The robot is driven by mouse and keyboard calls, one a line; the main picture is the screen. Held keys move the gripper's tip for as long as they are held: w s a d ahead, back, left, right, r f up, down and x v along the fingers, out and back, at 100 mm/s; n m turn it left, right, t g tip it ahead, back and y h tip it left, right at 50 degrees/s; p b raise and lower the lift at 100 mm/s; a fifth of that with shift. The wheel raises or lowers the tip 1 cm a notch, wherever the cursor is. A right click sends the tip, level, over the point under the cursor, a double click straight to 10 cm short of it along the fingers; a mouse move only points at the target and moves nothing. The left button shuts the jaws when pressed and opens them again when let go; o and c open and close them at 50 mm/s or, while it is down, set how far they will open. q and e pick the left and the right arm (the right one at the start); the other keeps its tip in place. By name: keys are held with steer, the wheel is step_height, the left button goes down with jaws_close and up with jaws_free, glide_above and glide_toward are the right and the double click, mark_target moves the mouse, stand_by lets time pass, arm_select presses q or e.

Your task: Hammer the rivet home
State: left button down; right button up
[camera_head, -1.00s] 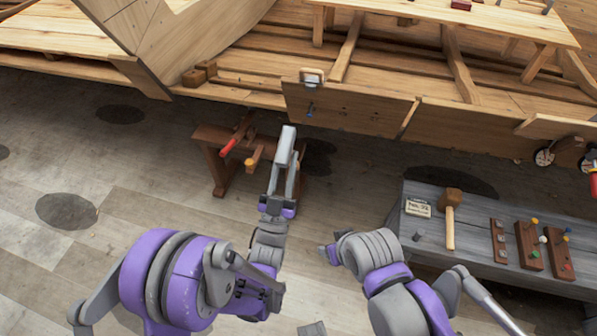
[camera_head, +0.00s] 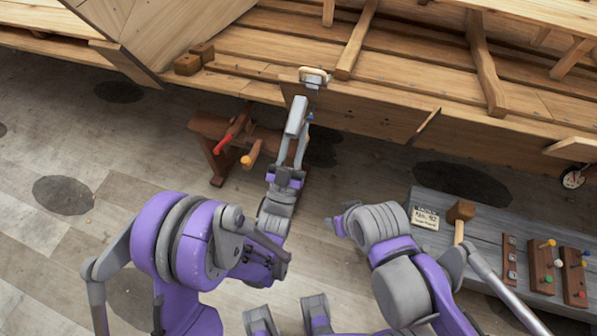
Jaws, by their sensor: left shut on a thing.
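My left gripper (camera_head: 298,122) is shut at the plank's face. A pale grey block shape shows at its fingertips; I cannot tell whether this is a finger or the held thing. The blue-headed rivet (camera_head: 310,117) shows right beside the fingertips, at the hull plank (camera_head: 365,125); whether they touch is unclear. The wooden mallet (camera_head: 461,211) lies on the grey bench (camera_head: 500,250) at the right, its handle partly hidden by my right arm.
A grey clamp-like piece (camera_head: 313,76) sits on the plank's top edge above the rivet. A wooden stand (camera_head: 210,155) with red and yellow-tipped tools is left of my left gripper. Racks with coloured pegs (camera_head: 541,265) and a label card (camera_head: 426,218) are on the bench.

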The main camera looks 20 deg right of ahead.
arm_select(q)
steer(key=w+f+b, duration=0.2)
steer(key=f+b, duration=0.6)
steer(key=f, duration=0.3)
steer(key=w+d+f+b, duration=0.1)
steer(key=w+f+b, duration=0.1)
steer(key=f+b, duration=0.7)
step_height(320, 180, down, 3)
steer(key=shift+d+f+n+y+b, duration=0.15)
steer(key=shift+d+n+y+b, duration=0.15)
steer(key=shift+n, duration=0.1)
arm_select(e)
step_height(320, 180, down, 21)
steer(key=shift+s+a+g, duration=0.15)
steer(key=shift+s+g, duration=0.1)
steer(key=shift+g, duration=0.05)
arm_select(q)
steer(key=shift+f, duration=0.1)
arm_select(e)
steer(key=shift+f, duration=0.3)
arm_select(q)
steer(key=w+d+r, duration=0.3)
steer(key=w+d, duration=0.1)
steer(key=w, duration=0.3)
steer(key=s+a+f, duration=0.3)
steer(key=s+a, duration=0.1)
steer(key=s, duration=0.3)
